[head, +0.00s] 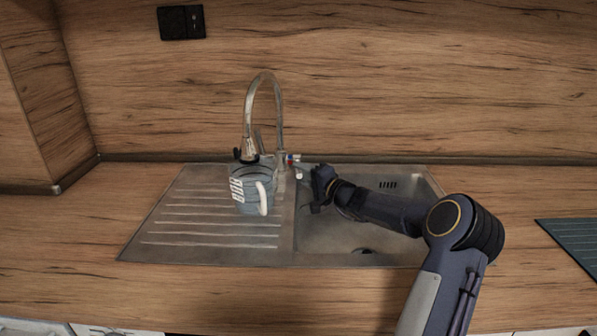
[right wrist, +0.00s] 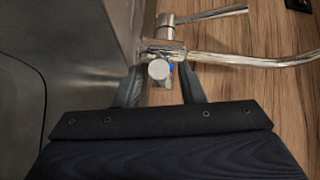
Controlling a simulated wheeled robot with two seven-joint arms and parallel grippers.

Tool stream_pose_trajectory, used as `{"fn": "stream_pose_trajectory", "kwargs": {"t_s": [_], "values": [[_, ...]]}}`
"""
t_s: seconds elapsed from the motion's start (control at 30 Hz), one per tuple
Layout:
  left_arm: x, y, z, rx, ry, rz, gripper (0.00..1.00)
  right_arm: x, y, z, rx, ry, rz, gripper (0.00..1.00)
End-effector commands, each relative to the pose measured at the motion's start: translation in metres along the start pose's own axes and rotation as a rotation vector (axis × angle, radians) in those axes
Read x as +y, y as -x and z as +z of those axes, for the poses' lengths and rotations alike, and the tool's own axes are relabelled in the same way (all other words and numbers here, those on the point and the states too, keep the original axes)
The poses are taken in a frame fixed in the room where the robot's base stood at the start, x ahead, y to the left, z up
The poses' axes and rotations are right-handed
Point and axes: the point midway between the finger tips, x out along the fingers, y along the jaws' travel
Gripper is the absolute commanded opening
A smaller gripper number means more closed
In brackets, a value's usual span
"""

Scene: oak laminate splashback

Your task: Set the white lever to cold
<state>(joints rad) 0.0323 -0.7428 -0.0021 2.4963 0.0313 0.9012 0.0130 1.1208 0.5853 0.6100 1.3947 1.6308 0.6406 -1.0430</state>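The chrome tap (head: 279,115) stands at the back of the sink, with its tall curved spout over to the left. On its right side is a small white lever (head: 298,173) with red and blue marks beside it. In the right wrist view the lever shows end-on as a round pale knob (right wrist: 159,69), with a bit of blue at its right. My right gripper (head: 314,191) is just right of the lever, over the basin. In the right wrist view its two fingers (right wrist: 160,84) are apart, one to each side of the knob, with gaps visible. My left gripper is out of view.
A grey mug (head: 243,193) with a white handle stands on the ribbed drainer (head: 180,220), under the spout. The steel basin (head: 400,215) is right of it. A dark socket (head: 181,22) is on the wood splashback; a dark panel (head: 575,243) lies far right.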

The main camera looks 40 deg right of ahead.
Motion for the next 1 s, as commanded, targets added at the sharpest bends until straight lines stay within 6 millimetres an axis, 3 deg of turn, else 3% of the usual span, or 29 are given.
{"fn": "stream_pose_trajectory", "kwargs": {"t_s": [0.17, 0.43, 0.73, 1.0], "values": [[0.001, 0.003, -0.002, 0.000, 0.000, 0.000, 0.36, -0.001, -0.016, 0.000, 0.000, -0.001, -0.001, 0.36], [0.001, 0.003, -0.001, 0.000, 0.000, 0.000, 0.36, 0.000, -0.018, 0.000, 0.000, -0.001, 0.000, 0.36], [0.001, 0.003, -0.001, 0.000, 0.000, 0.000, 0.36, 0.000, -0.017, 0.000, 0.001, -0.001, 0.000, 0.00], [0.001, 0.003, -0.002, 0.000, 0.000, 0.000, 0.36, 0.000, -0.017, 0.000, 0.000, -0.001, 0.001, 0.00]]}}
